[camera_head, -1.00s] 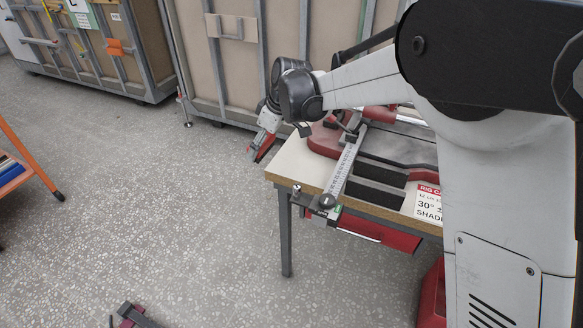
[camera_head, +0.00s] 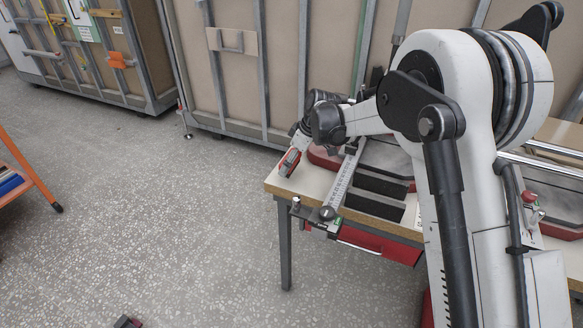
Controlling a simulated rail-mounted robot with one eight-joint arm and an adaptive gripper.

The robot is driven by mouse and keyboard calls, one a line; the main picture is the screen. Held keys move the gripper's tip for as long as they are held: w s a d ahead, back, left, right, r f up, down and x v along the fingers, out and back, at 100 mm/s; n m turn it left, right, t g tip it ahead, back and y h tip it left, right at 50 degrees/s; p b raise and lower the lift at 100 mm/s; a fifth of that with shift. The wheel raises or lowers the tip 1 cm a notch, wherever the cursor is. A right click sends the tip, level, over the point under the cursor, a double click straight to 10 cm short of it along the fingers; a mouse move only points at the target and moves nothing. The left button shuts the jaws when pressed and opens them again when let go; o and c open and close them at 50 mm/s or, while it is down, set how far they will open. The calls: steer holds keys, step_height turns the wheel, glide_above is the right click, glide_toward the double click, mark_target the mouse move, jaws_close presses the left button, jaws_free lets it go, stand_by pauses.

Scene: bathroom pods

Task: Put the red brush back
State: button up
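My gripper (camera_head: 291,160) is small in the head view, at the left end of my arm, by the near left corner of the workbench (camera_head: 300,180). It points down and to the left. A red part shows at its tip; I cannot tell whether this is the red brush or part of the gripper. Whether the fingers are open or shut is too small to see. No red brush can be made out for certain. A dark red object (camera_head: 127,322) on the floor is cut off by the bottom edge.
The bench carries a red-and-grey machine with a metal ruler (camera_head: 342,184). A red drawer (camera_head: 375,242) hangs below the top. Framed beige pods (camera_head: 255,85) stand behind. An orange-framed rack (camera_head: 30,172) is at the left edge. The grey floor between is open.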

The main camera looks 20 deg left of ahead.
steer(key=shift+f, duration=1.4)
steer(key=shift+f, duration=0.1)
steer(key=o, duration=1)
steer(key=shift+c, duration=0.2)
steer(key=v, duration=1.2)
